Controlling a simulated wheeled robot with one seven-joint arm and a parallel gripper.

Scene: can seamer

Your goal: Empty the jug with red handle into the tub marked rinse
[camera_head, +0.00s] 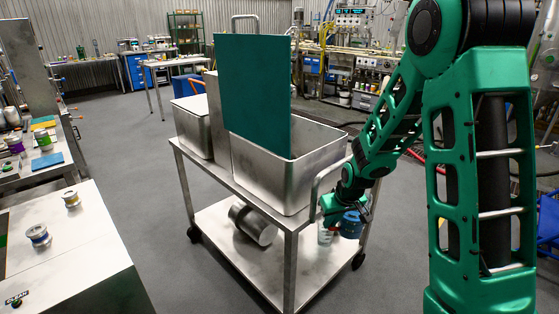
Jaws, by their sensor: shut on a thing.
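No jug with a red handle can be made out. A steel cart holds a large open steel tub (270,178) and a smaller steel tub (189,128) behind it to the left. No rinse marking can be read on either. A teal board (252,105) stands upright before the large tub's opening and hides part of it. My gripper (326,208) is low at the cart's right end, beside the bent cart handle (316,183). It appears shut on that handle, though its fingers are small and partly hidden.
The cart's lower shelf (226,235) carries a steel cylindrical vessel (254,224) on its side. A blue object (351,224) and a small pale container (325,234) are near my gripper. A bench (62,240) stands front left. The floor left of the cart is clear.

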